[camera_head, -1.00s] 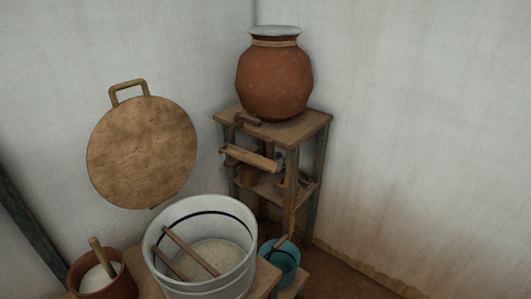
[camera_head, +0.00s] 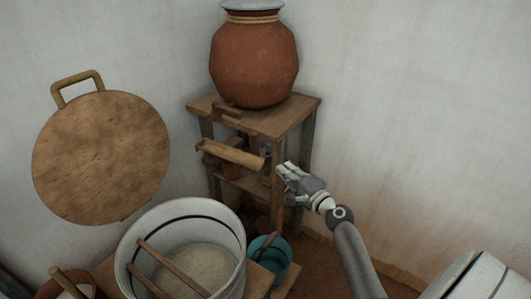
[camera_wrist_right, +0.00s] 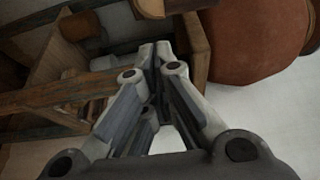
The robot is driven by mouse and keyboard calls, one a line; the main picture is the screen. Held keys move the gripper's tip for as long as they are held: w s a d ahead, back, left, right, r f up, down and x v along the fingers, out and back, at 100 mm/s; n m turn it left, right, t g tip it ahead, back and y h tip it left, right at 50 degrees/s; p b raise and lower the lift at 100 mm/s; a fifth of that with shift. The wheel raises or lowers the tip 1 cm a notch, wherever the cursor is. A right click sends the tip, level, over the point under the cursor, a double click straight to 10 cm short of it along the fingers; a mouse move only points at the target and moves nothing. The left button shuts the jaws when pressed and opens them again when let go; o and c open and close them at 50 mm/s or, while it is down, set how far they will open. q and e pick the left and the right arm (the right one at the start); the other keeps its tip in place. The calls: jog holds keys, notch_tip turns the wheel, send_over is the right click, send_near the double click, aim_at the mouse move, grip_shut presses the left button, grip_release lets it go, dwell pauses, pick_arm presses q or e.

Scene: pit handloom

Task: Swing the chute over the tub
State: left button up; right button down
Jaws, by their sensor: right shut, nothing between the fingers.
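The chute (camera_head: 232,153) is a light wooden trough on the front of a wooden stand, under its top. It slants down to the right and is not above the tub. The tub (camera_head: 232,246) is a large whitish vessel with a dark band, lower left of the chute, holding pale contents and two wooden sticks. My right gripper (camera_head: 282,168) is shut and empty, just right of the chute's right end, apart from it in the picture. In the right wrist view its closed fingers (camera_wrist_right: 160,52) point toward the stand. My left gripper is out of view.
A big clay pot (camera_head: 254,62) with a grey lid stands on the stand (camera_head: 270,122). A teal bucket (camera_head: 284,262) is beside the tub. A round wooden board (camera_head: 100,160) is against the left wall. A smaller pot (camera_head: 52,291) is at lower left.

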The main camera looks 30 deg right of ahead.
jog(key=w, duration=1)
dwell(0.5)
